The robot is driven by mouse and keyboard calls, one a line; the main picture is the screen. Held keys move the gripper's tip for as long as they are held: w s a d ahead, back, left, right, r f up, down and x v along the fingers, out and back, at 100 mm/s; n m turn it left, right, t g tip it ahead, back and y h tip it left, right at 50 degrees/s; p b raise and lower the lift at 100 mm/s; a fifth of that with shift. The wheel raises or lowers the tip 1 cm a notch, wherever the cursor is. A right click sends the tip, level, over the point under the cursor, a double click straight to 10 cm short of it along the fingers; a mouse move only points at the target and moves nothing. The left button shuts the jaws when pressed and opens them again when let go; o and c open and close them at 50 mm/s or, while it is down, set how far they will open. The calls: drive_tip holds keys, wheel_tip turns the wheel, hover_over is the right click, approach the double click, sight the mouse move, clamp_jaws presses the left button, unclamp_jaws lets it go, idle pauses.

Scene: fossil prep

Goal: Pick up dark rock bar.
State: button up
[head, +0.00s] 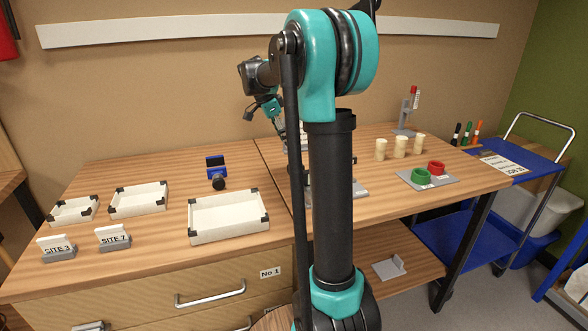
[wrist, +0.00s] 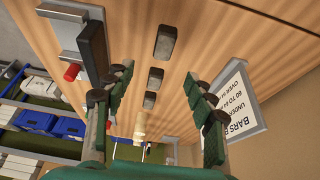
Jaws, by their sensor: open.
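In the wrist view, three dark grey rock bars lie in a row on the wooden table: one at the top (wrist: 165,41), one in the middle (wrist: 155,78) and one lower down (wrist: 149,100). In the head view my gripper (head: 278,122) hangs above the table behind my arm, which hides the bars there.
In the wrist view, a grey metal fixture (wrist: 62,30) with a long black part and red knob stands left. A bars sign (wrist: 238,100) stands right. White trays (head: 228,216) sit at the table's left; cream cylinders (head: 400,147) stand at its right.

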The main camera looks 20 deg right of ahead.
hover_over(294, 164)
drive_tip(key=a, duration=0.1)
drive_tip(key=f, duration=0.6)
drive_tip(key=shift+s+a+f, duration=0.1)
drive_tip(key=shift+s+f, duration=0.1)
drive_tip(key=shift+s, duration=0.2)
drive_tip(key=f, duration=0.4)
drive_tip(key=shift+w+d, duration=0.35)
drive_tip(key=shift+d, duration=0.05)
drive_tip(key=shift+d+f, duration=0.2)
drive_tip(key=shift+f, duration=0.35)
clamp_jaws()
